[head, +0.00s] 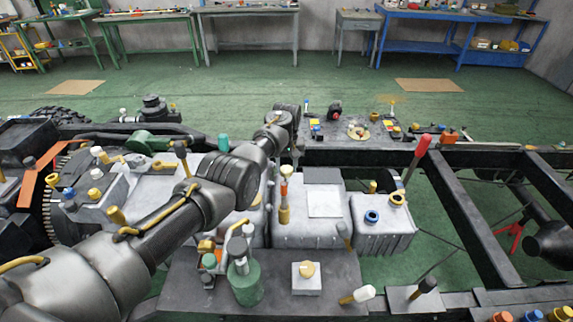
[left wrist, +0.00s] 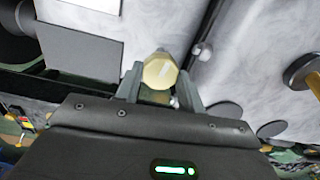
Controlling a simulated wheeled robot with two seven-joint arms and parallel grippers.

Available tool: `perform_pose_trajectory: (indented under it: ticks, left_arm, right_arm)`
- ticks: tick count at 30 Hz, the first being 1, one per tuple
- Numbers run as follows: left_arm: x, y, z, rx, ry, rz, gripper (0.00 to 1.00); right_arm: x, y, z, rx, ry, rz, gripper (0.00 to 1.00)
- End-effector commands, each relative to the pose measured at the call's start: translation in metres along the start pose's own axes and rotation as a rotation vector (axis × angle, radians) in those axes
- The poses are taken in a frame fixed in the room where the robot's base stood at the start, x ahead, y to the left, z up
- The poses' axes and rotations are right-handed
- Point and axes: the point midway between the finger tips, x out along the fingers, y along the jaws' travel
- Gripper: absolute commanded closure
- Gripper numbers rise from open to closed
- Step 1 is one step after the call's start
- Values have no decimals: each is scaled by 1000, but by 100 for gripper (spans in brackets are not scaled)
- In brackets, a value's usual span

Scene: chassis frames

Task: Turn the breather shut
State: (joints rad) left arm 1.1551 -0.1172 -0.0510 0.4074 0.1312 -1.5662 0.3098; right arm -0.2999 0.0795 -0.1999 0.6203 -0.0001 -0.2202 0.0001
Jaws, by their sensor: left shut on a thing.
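The breather shows in the left wrist view as a cream, faceted knob (left wrist: 160,72) between my fingers. My left gripper (left wrist: 158,88) is shut on it, one finger on each side. In the head view my left arm reaches out from the left and bends over the grey housings. My right gripper is not in view.
A red-handled lever (head: 421,148) stands to the right. A green bottle-like part (head: 244,282) and a white block with a yellow knob (head: 306,277) are in front. Black chassis rails (head: 475,215) run along the right.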

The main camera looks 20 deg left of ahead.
Motion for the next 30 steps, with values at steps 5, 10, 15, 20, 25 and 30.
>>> perform_pose_trajectory:
  ticks: [5, 10, 15, 20, 25, 30]
  left_arm:
    - [-2, 0, 0, 161, 1, 0, 84]
    - [-1, 0, -1, 322, 2, 1, 84]
    - [-1, 0, -1, 485, 3, 1, 84]
    - [-1, 0, -1, 637, 3, 0, 84]
    - [0, 0, 0, 798, 2, 0, 84]
    - [0, 1, -1, 958, 4, 0, 84]
  right_arm:
    - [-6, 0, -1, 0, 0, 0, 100]
    - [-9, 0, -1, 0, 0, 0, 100]
    - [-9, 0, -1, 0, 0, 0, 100]
    - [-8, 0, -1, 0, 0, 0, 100]
    - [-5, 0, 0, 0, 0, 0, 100]
    - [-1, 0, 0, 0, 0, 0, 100]
